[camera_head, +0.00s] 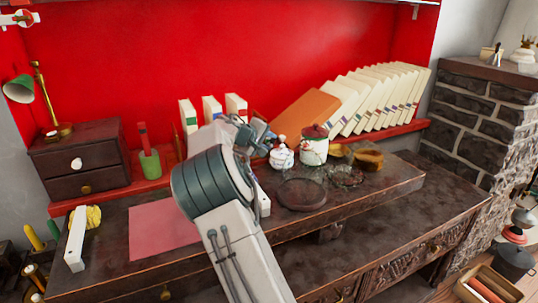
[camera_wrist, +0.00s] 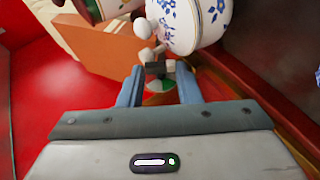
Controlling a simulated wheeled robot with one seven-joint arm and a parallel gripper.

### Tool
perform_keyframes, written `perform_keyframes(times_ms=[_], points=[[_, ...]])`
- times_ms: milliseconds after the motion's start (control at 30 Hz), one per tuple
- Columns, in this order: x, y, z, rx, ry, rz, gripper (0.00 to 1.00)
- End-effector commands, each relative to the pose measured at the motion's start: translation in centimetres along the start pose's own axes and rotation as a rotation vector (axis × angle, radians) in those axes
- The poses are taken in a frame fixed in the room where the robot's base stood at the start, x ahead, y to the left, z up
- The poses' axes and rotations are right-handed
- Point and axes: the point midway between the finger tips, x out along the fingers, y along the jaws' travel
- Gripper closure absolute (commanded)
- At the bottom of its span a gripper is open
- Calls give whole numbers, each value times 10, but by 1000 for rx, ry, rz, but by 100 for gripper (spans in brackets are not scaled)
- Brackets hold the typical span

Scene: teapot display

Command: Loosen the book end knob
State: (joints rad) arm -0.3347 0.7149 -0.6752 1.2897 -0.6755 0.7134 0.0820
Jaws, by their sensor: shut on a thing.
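My gripper (camera_wrist: 158,74) reaches over the desk to the back shelf; its end also shows in the head view (camera_head: 259,137), partly behind my arm. In the wrist view its two blue fingers are closed around a small dark and pale piece, which looks like the book end knob (camera_wrist: 155,68). Most of that piece is hidden between the fingertips, so its turn cannot be told. A white pot with blue flowers (camera_wrist: 195,22) stands very close beyond the fingertips. An orange-brown panel (camera_wrist: 95,47) leans beside them; it also shows in the head view (camera_head: 304,113).
A small white jar (camera_head: 282,157) and a red-lidded jar (camera_head: 314,150) stand just right of my gripper. Leaning pale books (camera_head: 385,95) fill the shelf at right. A dark round tray (camera_head: 302,195) lies in front. The pink mat (camera_head: 160,228) is clear.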

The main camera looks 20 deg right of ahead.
Motion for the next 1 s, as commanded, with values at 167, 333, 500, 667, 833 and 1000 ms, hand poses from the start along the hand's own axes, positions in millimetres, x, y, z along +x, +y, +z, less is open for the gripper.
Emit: perform_keyframes(times_ms=[167,333,500,667,833,1000], points=[[5,-12,2,-46,-1,106,92],[4,-13,2,-79,-1,188,92],[4,-12,2,-102,-2,245,92],[3,-11,2,-116,-3,279,92],[3,-10,2,-124,-4,295,92],[2,-9,2,-125,-5,298,92]])
